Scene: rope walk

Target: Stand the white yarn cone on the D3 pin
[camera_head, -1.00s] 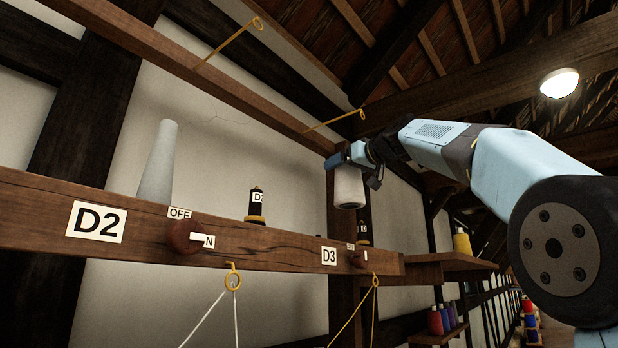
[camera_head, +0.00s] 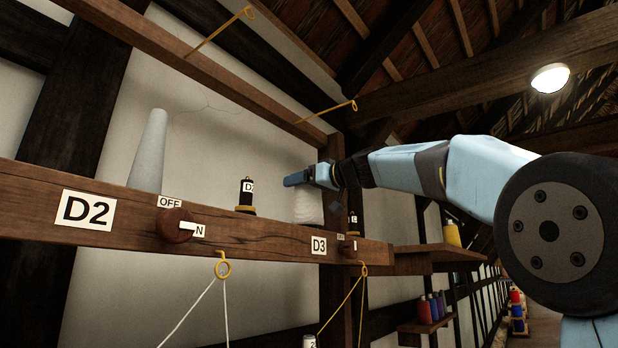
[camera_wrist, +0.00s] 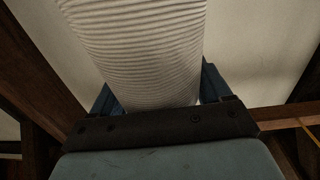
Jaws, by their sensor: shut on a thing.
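The white yarn cone (camera_head: 308,206) is held upright by my gripper (camera_head: 304,180), just behind the top edge of the wooden rail, above the D3 label (camera_head: 318,245). In the wrist view its ribbed white side (camera_wrist: 140,50) fills the space between the blue fingers of my gripper (camera_wrist: 158,92). The cone's lower end is close to the rail's top; I cannot tell whether it touches. The D3 pin is not visible, hidden by the cone or the rail.
A tall pale cone (camera_head: 149,150) stands behind the rail (camera_head: 130,208) at D2. A black tagged post (camera_head: 246,196) stands left of the held cone, and a smaller one (camera_head: 352,222) to its right. Yellow thread guides (camera_head: 330,111) project from the upper beam.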

